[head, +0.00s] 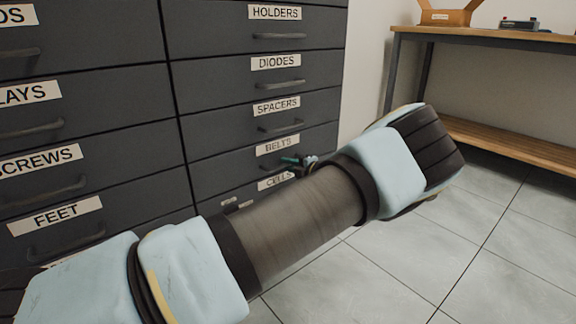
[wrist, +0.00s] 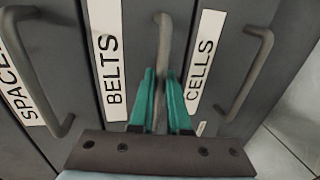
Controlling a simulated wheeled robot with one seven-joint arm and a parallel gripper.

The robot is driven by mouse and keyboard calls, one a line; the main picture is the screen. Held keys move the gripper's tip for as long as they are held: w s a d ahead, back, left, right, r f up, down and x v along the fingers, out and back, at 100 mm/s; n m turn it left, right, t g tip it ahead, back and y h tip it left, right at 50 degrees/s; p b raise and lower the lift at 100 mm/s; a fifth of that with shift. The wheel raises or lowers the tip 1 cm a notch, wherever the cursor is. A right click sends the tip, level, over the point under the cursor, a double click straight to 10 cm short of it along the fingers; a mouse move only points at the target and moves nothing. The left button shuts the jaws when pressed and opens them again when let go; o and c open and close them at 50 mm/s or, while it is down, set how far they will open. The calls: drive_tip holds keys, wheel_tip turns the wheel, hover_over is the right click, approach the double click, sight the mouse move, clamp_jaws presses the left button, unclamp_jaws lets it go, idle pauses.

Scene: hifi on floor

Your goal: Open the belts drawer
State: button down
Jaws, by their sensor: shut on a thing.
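The belts drawer (head: 235,165) is a dark grey front with a white BELTS label (head: 278,145), low in the right column of the cabinet. In the wrist view its label (wrist: 108,60) stands on the left of its grey bar handle (wrist: 163,40). My gripper (wrist: 160,80) has its two teal fingers on either side of this handle, shut on it. In the head view my gripper (head: 292,160) is mostly hidden behind my forearm. The drawer front looks flush, or nearly so, with those around it.
The SPACERS drawer (head: 220,125) is above and the CELLS drawer, with its label (wrist: 205,60), below. More drawers, such as FEET (head: 110,240), fill the left column. A wooden workbench (head: 480,35) stands at the right. The tiled floor (head: 480,230) is clear there.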

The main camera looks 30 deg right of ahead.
idle(0.9)
drive_tip(key=f+p+v, duration=0.2)
drive_tip(key=p+v, duration=0.5)
drive_tip(key=v, duration=0.6)
drive_tip(key=s+f+p+v, duration=0.1)
drive_tip(key=f+p+v, duration=0.2)
drive_tip(key=v, duration=1)
drive_tip(key=p, duration=0.3)
drive_tip(key=shift+f+p, duration=0.15)
drive_tip(key=shift+p, duration=0.25)
drive_tip(key=shift+s+d, duration=0.1)
drive_tip(key=shift+s, duration=0.05)
drive_tip(key=c, duration=0.9)
unclamp_jaws()
drive_tip(key=p+v, duration=0.1)
drive_tip(key=v, duration=0.9)
drive_tip(key=shift+s+d+p, duration=0.15)
drive_tip(key=shift+s+p, duration=0.2)
drive_tip(key=shift+s, duration=0.05)
